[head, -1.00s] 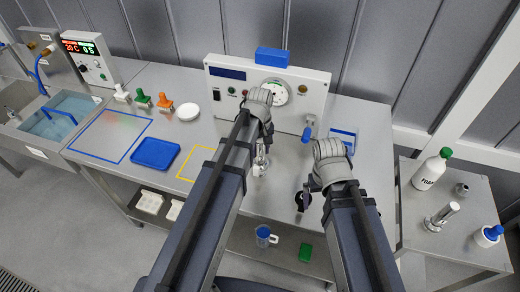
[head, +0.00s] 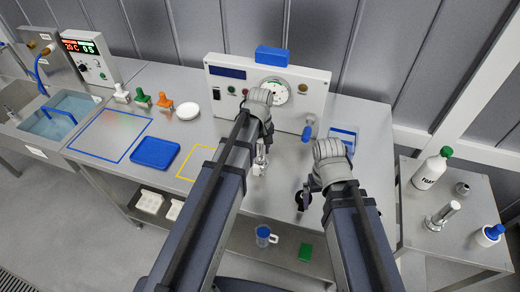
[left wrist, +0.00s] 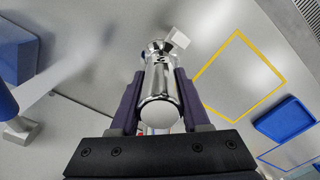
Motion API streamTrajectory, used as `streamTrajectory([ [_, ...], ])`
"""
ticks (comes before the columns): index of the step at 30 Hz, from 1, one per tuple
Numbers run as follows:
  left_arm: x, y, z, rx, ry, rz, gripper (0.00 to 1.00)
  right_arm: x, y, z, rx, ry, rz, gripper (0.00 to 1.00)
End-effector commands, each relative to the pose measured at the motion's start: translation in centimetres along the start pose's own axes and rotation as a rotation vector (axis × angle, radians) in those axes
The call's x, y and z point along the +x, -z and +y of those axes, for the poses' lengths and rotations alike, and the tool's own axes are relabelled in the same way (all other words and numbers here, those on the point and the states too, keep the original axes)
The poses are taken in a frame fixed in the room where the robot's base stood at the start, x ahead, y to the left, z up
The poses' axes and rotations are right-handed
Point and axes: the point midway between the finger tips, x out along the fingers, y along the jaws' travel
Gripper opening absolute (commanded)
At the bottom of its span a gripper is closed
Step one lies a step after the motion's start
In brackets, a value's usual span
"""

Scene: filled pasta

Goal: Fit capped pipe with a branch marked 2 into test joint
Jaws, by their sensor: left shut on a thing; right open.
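A shiny metal pipe (left wrist: 160,85) with a short side branch is held between the dark fingers of my left gripper (left wrist: 157,100). Its near end is a smooth round face; a small white block (left wrist: 178,38) shows at its far end. No number is readable. In the head view the pipe (head: 260,164) shows just below my left gripper (head: 261,150), above the table in front of the white gauge panel (head: 226,83). My right gripper (head: 304,196) is open over the table's front part. A blue-handled fitting (head: 307,132) stands by the panel's right end; I cannot tell whether it is the test joint.
A blue tray (head: 155,153), a blue outlined area, a yellow outlined area and a white disc (head: 187,110) lie on the left table. White, green (head: 143,99) and orange (head: 162,108) pieces stand behind. A side table with a foam bottle (head: 430,170) is at right.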

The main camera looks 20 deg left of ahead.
Motion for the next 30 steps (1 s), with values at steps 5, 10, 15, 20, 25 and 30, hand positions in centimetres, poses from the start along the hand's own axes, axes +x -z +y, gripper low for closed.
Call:
streamTrajectory([
  [5, 0.10, -0.12, -0.05, 0.000, 0.001, -0.002, 0.60, 0.10, 0.01, -0.01, 0.000, 0.000, 0.000, 0.98],
  [10, 0.08, -0.09, -0.04, 0.000, 0.001, -0.002, 0.79, 0.08, 0.01, -0.01, 0.000, 0.000, 0.000, 0.98],
  [15, 0.07, -0.08, -0.03, 0.000, 0.000, -0.001, 0.81, 0.07, 0.00, -0.01, 0.000, 0.000, 0.000, 0.98],
  [20, 0.07, -0.07, -0.03, 0.000, 0.000, -0.001, 0.96, 0.07, 0.00, -0.01, 0.000, 0.000, 0.000, 0.98],
  [25, 0.06, -0.07, -0.03, 0.000, 0.000, -0.001, 0.96, 0.06, 0.00, -0.01, 0.000, 0.000, 0.000, 0.98],
  [30, 0.06, -0.06, -0.03, 0.000, 0.000, -0.001, 0.96, 0.06, 0.00, -0.01, 0.000, 0.000, 0.000, 0.98],
])
